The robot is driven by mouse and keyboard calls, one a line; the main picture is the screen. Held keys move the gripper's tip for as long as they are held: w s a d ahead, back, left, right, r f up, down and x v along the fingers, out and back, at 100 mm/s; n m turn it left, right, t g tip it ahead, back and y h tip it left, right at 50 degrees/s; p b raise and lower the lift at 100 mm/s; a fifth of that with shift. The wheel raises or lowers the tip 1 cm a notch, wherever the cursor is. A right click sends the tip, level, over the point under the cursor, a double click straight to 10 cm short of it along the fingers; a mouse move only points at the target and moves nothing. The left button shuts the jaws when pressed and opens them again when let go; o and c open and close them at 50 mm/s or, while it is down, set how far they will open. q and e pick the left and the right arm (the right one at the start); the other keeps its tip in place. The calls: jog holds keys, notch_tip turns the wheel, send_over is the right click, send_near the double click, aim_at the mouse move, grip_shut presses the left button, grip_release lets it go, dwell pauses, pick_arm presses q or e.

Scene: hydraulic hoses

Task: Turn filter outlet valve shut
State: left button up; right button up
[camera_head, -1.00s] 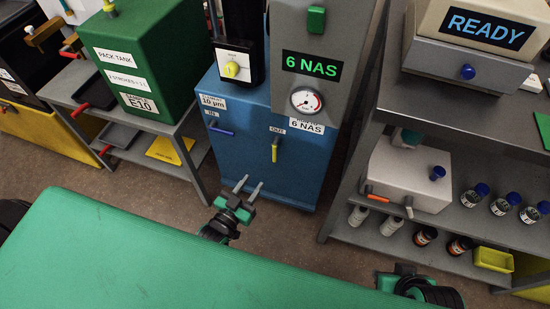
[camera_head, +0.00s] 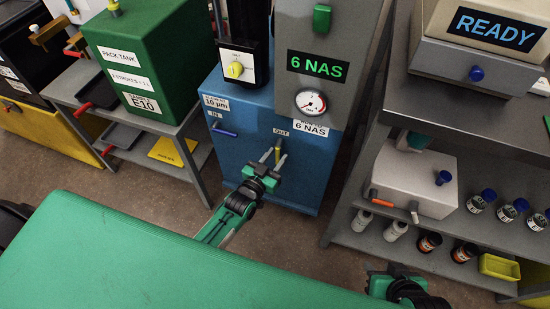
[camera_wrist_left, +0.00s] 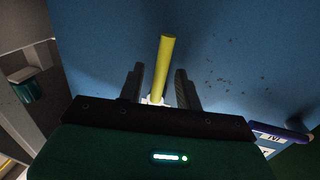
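The filter unit (camera_head: 232,165) is a blue cabinet with a grey panel above it. Its outlet valve, labelled OUT, has a yellow lever (camera_head: 278,146) that hangs down from the front face. My left gripper (camera_head: 273,160) is at the lever with its fingers apart. In the left wrist view the yellow lever (camera_wrist_left: 165,65) stands between the two open fingers (camera_wrist_left: 158,88), with a gap on each side.
The blue IN lever (camera_head: 224,131) is left of the outlet valve. A gauge (camera_head: 310,101) and a 6 NAS display (camera_head: 317,66) sit above. A shelf with bottles (camera_head: 396,229) stands at right, the green pack tank (camera_head: 150,60) at left.

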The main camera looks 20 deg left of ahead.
pick_arm(q)
grip_shut()
